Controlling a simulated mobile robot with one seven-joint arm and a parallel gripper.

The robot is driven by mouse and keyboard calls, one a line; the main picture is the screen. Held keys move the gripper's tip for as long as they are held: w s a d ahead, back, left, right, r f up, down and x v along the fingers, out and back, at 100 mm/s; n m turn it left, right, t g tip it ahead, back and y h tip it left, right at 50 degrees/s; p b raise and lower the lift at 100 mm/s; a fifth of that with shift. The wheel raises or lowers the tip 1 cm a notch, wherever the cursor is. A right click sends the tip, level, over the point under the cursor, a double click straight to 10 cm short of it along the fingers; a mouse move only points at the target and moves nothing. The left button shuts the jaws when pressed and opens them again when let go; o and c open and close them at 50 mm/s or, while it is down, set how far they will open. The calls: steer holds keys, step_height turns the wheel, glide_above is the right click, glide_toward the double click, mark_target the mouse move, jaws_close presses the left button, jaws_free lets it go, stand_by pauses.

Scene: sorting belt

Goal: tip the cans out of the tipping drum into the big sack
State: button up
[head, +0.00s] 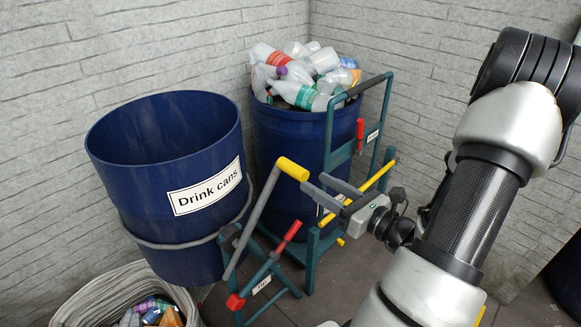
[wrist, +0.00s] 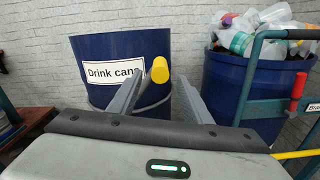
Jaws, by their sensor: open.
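The tipping drum (head: 150,195) is a big blue drum labelled "Drink cans", held by a grey band in a green frame. I see bare inner wall through its mouth; its bottom is hidden. It also shows in the wrist view (wrist: 95,50). A grey lever with a yellow grip (head: 292,169) rises beside it. The big sack (head: 85,300), pale and open, stands below the drum with colourful items in it, partly cut off. My gripper (head: 311,181) is open and empty, just right of the yellow grip. In the wrist view the yellow grip (wrist: 160,69) shows between the fingertips.
A second blue drum (head: 285,150), full of plastic bottles (head: 300,75), stands behind in a green frame (head: 345,140) with a red handle. A red-gripped lever (head: 291,231) sits low on the near frame. Brick walls close the corner.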

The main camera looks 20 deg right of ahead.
mark_target(289, 166)
steer(key=b+x, duration=0.1)
steer(key=x, duration=0.9)
steer(key=shift+w+a, duration=0.1)
steer(key=shift+w, duration=0.25)
jaws_close()
